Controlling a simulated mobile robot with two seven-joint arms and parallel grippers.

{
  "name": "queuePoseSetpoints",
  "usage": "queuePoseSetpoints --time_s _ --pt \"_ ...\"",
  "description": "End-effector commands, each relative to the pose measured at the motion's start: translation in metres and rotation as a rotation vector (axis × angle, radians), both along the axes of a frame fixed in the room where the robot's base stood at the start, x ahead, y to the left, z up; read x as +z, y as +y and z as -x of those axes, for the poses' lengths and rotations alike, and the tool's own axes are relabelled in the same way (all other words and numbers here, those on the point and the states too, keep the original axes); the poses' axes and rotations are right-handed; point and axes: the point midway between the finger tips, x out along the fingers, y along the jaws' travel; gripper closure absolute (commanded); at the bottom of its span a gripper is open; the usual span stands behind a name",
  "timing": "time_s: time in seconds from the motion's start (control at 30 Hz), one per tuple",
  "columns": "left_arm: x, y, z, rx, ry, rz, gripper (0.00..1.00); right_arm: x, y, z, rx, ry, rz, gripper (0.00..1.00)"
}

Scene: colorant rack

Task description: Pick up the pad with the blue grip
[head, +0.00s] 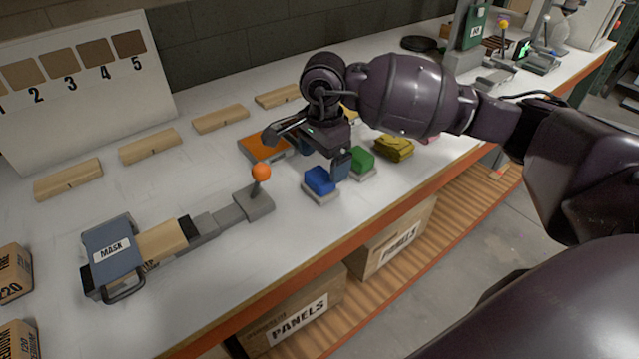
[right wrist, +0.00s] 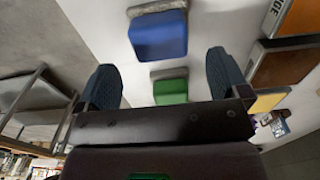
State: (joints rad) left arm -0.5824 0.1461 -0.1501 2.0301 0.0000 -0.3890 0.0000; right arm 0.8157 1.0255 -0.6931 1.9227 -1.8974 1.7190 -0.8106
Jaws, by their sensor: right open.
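The pad with the blue grip (head: 320,181) sits on the white table near its front edge, left of a pad with a green grip (head: 361,160). In the right wrist view, the blue grip (right wrist: 158,36) lies beyond my fingertips and the green grip (right wrist: 170,91) shows between the fingers. My right gripper (head: 306,148) is open and empty above the table, just behind and above the blue pad, apart from it. In the right wrist view, its two dark fingers (right wrist: 163,80) are spread wide. My left gripper is not in view.
An orange pad or tray (head: 266,147) lies behind. A joystick with an orange ball (head: 261,172) and a clamp marked MASK (head: 112,250) stand left. Wooden blocks (head: 150,145) line the back. Table front is clear.

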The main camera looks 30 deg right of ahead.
Motion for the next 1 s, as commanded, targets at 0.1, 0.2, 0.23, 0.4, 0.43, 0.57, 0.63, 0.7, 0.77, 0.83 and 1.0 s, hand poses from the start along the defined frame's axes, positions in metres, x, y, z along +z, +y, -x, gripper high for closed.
queuePoseSetpoints --time_s 0.1,0.2,0.23,0.4,0.43,0.57,0.63,0.7,0.77,0.83,1.0 --pt "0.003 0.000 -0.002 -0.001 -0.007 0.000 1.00 -0.015 0.001 0.001 0.000 0.004 0.000 0.06" --pt "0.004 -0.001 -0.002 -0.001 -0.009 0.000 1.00 -0.029 0.002 0.000 0.000 0.004 -0.001 0.06" --pt "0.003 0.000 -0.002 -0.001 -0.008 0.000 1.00 -0.033 0.002 0.000 0.000 0.004 -0.001 0.06" --pt "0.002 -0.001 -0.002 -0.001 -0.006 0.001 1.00 -0.048 0.001 0.000 0.000 0.002 -0.001 0.06" --pt "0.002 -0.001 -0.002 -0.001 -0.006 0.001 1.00 -0.049 0.001 0.000 0.000 0.002 -0.001 0.06" --pt "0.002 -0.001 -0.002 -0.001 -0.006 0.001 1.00 -0.049 0.001 -0.001 0.001 0.001 0.000 0.06" --pt "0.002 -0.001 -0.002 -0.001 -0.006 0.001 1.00 -0.049 0.001 -0.001 0.001 0.001 0.000 0.06" --pt "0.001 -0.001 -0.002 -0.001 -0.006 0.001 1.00 -0.049 0.001 -0.001 0.000 0.001 0.000 0.11" --pt "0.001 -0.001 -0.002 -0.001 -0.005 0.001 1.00 -0.049 0.001 -0.001 0.000 0.001 0.000 0.20" --pt "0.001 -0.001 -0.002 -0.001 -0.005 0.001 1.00 -0.049 0.001 -0.001 0.000 0.001 0.000 0.31" --pt "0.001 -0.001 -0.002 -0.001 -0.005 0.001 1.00 -0.049 0.001 -0.001 0.000 0.001 0.000 0.57"
